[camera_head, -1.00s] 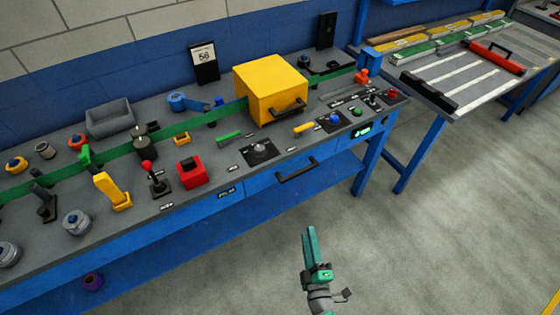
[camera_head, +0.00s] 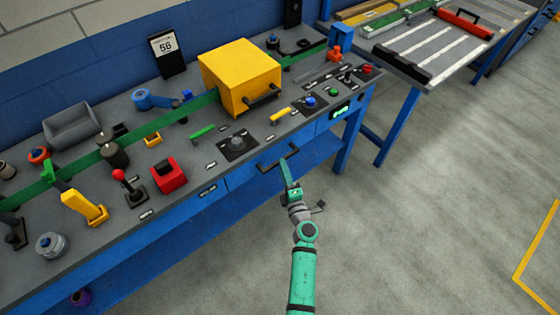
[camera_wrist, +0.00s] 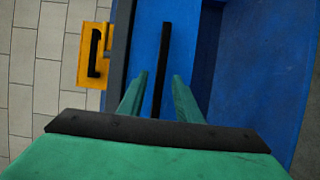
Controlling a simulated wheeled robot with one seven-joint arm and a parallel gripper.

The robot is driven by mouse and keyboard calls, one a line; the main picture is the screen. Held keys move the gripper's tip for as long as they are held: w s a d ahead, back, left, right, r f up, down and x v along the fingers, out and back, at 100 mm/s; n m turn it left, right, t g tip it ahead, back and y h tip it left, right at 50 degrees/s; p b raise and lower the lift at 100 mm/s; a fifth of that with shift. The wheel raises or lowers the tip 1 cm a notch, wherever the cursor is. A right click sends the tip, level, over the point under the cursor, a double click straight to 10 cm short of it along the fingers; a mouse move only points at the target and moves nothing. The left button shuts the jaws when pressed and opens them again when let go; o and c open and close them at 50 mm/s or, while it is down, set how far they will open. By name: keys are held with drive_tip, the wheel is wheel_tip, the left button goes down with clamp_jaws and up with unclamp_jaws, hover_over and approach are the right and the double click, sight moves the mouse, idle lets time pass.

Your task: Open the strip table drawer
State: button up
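The blue table drawer (camera_head: 243,178) sits in the front of the long workbench and looks shut. Its black bar handle (camera_head: 270,164) shows in the head view, partly behind my gripper (camera_head: 286,168). In the wrist view the handle (camera_wrist: 166,45) runs upright in the picture on the blue drawer front (camera_wrist: 147,35). My gripper's two green fingers (camera_wrist: 160,77) are apart, one on each side of the handle in the picture. I cannot tell whether they touch it or how far they are from it.
The grey bench top (camera_head: 190,190) holds a yellow box (camera_head: 235,75), a red button box (camera_head: 166,176) and a red-knobbed lever (camera_head: 128,188). A second table (camera_head: 425,50) stands at the back right. The floor (camera_head: 430,200) in front is clear.

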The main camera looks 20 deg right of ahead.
drive_tip(key=shift+w+d, duration=0.2)
drive_tip(key=shift+w, duration=2.1)
